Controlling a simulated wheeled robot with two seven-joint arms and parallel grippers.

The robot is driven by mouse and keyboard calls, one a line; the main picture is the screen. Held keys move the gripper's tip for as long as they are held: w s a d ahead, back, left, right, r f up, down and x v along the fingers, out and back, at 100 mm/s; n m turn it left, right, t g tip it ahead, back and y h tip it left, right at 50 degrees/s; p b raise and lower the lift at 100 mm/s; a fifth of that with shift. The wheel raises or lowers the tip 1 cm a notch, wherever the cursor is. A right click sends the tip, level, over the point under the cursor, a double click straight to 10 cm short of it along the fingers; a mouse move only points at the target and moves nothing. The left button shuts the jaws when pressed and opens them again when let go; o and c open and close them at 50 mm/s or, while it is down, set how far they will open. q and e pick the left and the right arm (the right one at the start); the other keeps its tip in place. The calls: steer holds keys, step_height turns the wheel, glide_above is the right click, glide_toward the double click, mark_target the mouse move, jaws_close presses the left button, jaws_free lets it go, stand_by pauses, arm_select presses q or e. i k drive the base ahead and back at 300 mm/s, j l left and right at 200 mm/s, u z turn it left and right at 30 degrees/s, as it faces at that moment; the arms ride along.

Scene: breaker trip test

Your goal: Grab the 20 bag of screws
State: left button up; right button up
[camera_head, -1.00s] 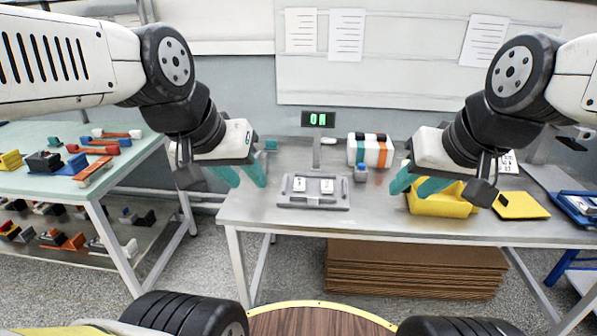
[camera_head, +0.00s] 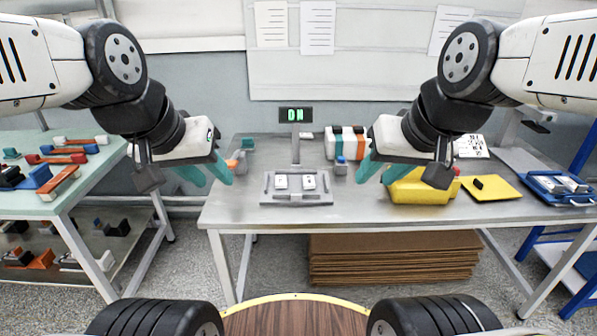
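I can make out no bag of screws in this view. A grey fixture (camera_head: 268,199) with two small white blocks (camera_head: 309,182) in it sits at the middle of the metal table (camera_head: 345,214). My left gripper (camera_head: 207,176) is open and empty, at the table's left end, left of the fixture. My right gripper (camera_head: 376,174) is open, between the fixture and a yellow bin (camera_head: 420,190). It appears empty. The bin's inside is partly hidden by my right arm.
A green display (camera_head: 296,115) stands behind the fixture. A striped box (camera_head: 346,142) and a small blue-topped item (camera_head: 341,165) are behind it. A yellow mat (camera_head: 492,187) and blue tray (camera_head: 560,187) lie at right. A side table (camera_head: 45,205) with parts stands at left.

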mark_target(281, 180)
steer(key=l+z, duration=0.15)
steer(key=l, duration=0.25)
steer(key=i+l+z, duration=0.1)
steer(key=l, duration=0.35)
steer(key=i+l+z, duration=0.15)
steer(key=l, duration=0.25)
steer(key=l+z, duration=0.1)
steer(key=l, duration=0.3)
steer(key=i+l+z, duration=0.15)
steer(key=l, duration=0.25)
steer(key=i+l+z, duration=0.1)
steer(key=l, duration=0.25)
steer(key=i+l+z, duration=0.15)
steer(key=l, duration=0.2)
steer(key=i+l+z, duration=0.1)
steer(key=l, duration=0.25)
steer(key=i+u, duration=0.1)
steer(key=u, duration=2.3)
steer(key=i+j+u, duration=0.15)
steer(key=i, duration=0.55)
steer(key=i+j+u, duration=0.15)
steer(key=i, duration=0.55)
